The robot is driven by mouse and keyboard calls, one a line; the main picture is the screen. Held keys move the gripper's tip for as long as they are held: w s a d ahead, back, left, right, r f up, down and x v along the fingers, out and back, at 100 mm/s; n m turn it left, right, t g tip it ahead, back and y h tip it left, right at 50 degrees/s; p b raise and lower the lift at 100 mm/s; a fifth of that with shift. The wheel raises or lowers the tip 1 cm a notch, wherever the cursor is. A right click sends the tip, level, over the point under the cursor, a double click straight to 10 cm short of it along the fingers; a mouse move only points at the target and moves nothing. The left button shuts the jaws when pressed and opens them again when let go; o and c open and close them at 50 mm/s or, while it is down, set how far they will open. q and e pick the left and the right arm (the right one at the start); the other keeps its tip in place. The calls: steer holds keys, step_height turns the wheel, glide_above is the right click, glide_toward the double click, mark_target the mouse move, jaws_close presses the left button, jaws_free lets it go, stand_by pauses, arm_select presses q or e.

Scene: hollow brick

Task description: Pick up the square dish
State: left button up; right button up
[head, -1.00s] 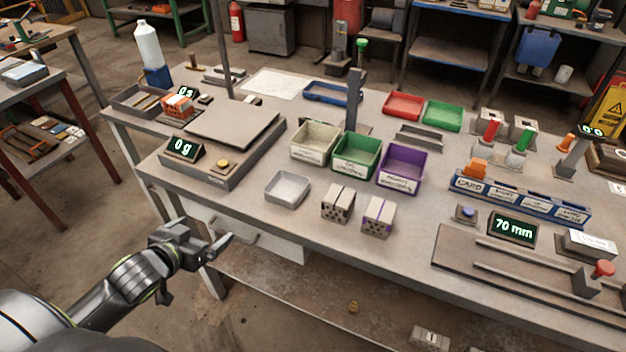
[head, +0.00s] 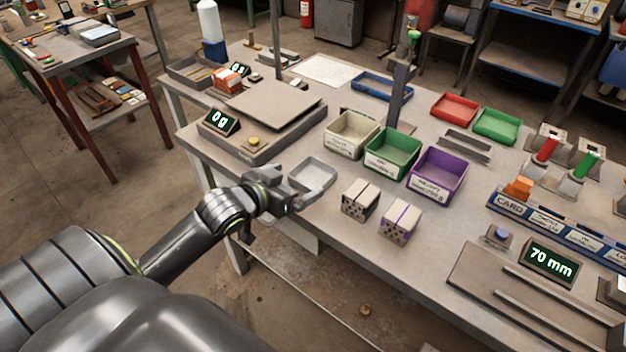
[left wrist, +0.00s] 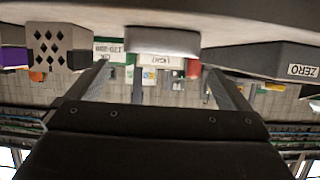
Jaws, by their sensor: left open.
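The square dish (head: 312,171) is a shallow light-grey tray on the bench, near its front edge, between the scale and the hollow bricks. My left gripper (head: 306,198) is at the dish's near side, with one finger showing along the near edge. In the left wrist view, which looks upside down, the dish (left wrist: 163,41) lies ahead between the two spread fingers of the gripper (left wrist: 163,72). The left gripper is open and holds nothing. I cannot tell whether a finger touches the dish. My right gripper is not in view.
A scale (head: 256,118) reading 0 g stands left of the dish. Two hollow bricks (head: 360,199) (head: 400,221) stand to its right. Cream (head: 350,143), green (head: 391,165) and purple (head: 438,186) bins stand behind. The bench's front edge runs below the gripper.

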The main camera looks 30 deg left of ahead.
mark_target(323, 170)
arm_select(q)
steer(key=x, duration=0.8)
steer(key=shift+s+f, duration=0.1)
steer(key=shift+f, duration=0.1)
steer(key=c, duration=0.9)
